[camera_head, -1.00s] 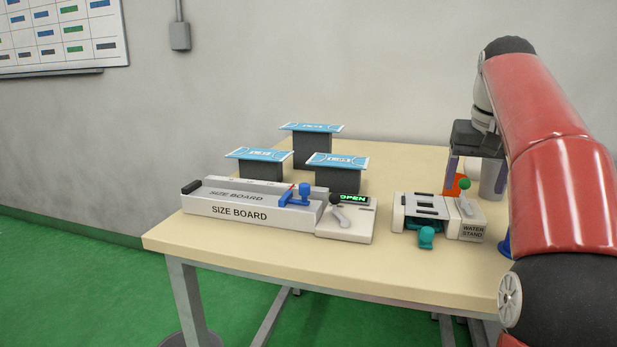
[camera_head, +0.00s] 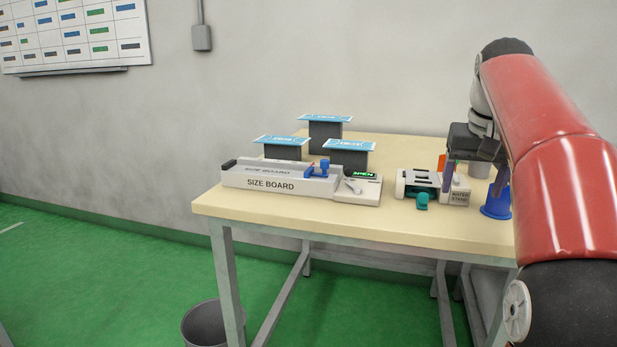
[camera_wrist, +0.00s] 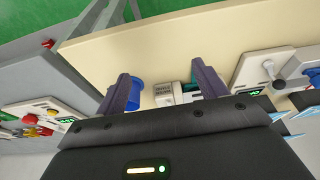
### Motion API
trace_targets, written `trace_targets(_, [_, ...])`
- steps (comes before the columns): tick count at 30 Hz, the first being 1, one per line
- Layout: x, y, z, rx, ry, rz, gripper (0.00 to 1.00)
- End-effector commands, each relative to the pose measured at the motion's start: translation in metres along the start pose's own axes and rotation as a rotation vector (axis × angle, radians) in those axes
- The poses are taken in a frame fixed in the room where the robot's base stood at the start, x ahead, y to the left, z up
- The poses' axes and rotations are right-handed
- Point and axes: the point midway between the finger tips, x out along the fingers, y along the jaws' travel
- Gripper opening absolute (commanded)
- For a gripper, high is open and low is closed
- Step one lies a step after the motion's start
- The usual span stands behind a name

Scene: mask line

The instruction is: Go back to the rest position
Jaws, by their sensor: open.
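My red arm comes in from the right and hides part of the table's right side. A blue cup-like thing (camera_head: 496,204) stands just right of the gripper; it also shows behind the left finger in the wrist view (camera_wrist: 136,92).
A grey bin (camera_head: 203,325) stands on the green floor. The table's front strip (camera_head: 350,220) is bare.

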Motion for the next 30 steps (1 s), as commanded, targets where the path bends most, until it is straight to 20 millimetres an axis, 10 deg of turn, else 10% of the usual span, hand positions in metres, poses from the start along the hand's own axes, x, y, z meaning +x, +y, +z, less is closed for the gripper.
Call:
trace_targets(14, [0.004,-0.036,0.065,-0.067,0.054,-0.013,0.71])
trace_targets(30, [0.107,-0.073,0.278,-0.215,0.189,-0.082,0.71])
